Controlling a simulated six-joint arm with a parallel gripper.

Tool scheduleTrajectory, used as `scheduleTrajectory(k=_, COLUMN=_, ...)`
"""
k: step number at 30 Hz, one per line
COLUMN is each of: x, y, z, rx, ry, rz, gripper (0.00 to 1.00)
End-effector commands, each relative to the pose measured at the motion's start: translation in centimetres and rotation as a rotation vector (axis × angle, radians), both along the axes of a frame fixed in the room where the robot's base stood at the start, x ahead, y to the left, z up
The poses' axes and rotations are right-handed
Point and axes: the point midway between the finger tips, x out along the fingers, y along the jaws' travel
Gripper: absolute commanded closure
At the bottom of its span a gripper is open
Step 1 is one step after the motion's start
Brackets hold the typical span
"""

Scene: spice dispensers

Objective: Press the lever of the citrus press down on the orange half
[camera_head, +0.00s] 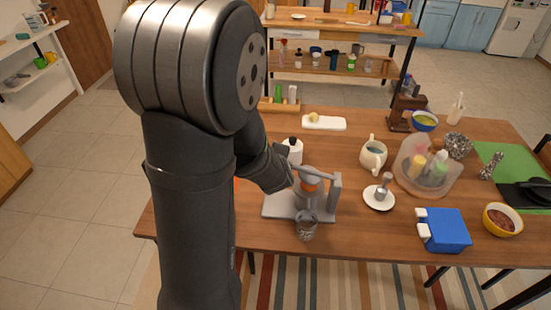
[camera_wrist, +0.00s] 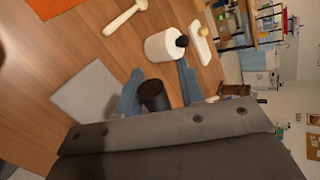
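The grey citrus press (camera_head: 332,197) stands near the table's front edge. Its lever (camera_head: 316,172) reaches left from the upright post, above the orange half (camera_head: 310,184). Whether the lever touches the orange is too small to tell. My gripper (camera_head: 289,174) is at the lever's free end, partly hidden by my arm. In the wrist view my gripper (camera_wrist: 160,88) has its fingers apart, with a dark round end, apparently the lever's handle (camera_wrist: 153,94), between them. A gap shows beside the right finger. The press's grey base (camera_wrist: 88,90) lies below; the orange is hidden there.
A glass (camera_head: 306,226) stands in front of the press. A white bottle with a black cap (camera_wrist: 163,45) stands close behind my gripper. A white saucer (camera_head: 379,198), a pitcher (camera_head: 373,156) and a blue box (camera_head: 447,230) are to the right.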

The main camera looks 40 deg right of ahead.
Motion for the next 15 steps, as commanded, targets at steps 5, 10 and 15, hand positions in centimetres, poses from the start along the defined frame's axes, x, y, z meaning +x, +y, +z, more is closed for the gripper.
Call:
scheduleTrajectory(k=5, x=-0.01, y=0.02, z=-0.01, rx=0.001, ry=-0.001, rz=-0.001, gripper=0.52)
scheduleTrajectory(k=10, x=-0.06, y=0.05, z=0.03, rx=0.001, ry=-0.001, rz=-0.001, gripper=0.52)
scheduleTrajectory(k=15, x=-0.73, y=0.57, z=0.62, rx=0.001, ry=-0.001, rz=-0.001, gripper=0.52)
